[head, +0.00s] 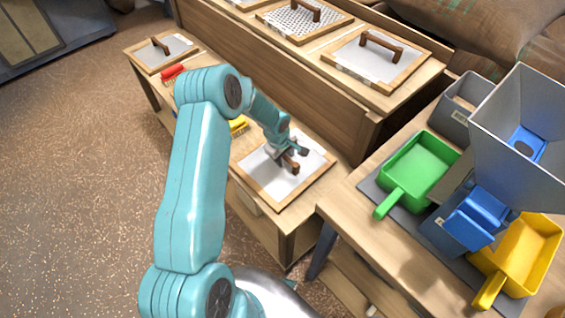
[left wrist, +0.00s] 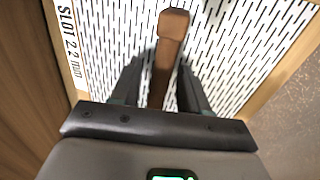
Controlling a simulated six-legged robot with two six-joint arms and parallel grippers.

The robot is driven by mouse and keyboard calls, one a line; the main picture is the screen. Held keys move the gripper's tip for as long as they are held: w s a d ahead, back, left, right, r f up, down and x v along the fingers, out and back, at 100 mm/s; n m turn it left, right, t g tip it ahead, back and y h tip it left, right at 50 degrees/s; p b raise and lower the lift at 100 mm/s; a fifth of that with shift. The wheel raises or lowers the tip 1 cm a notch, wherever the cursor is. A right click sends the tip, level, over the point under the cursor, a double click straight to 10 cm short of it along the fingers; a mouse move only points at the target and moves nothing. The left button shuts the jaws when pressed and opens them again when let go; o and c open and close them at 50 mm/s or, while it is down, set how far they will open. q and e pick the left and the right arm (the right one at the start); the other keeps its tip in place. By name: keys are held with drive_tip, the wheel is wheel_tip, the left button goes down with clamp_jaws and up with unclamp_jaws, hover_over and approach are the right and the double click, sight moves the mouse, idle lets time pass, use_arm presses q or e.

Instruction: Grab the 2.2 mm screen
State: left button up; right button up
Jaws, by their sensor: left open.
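The 2.2 mm screen (head: 262,178) lies on the low bench in the head view, a slotted metal sheet in a wooden frame. In the left wrist view its sheet (left wrist: 110,45) fills most of the picture, and its edge label (left wrist: 69,45) reads "SLOT 2.2 mm". Its brown wooden handle (head: 291,164) also shows in the left wrist view (left wrist: 171,35). My left gripper (head: 290,153) is open over the handle. In the left wrist view its fingers (left wrist: 160,72) appear on either side of the handle, with gaps. My right gripper is not in view.
Another framed screen (head: 165,52), a red-handled brush (head: 172,72) and a yellow item (head: 238,124) are on the low bench. More screens (head: 376,57) lie on the higher bench behind. A green scoop (head: 418,165), yellow scoop (head: 522,257) and grey hopper (head: 515,110) stand right.

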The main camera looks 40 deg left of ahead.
use_arm(q)
clamp_jaws()
drive_tip(key=shift+r, duration=0.15)
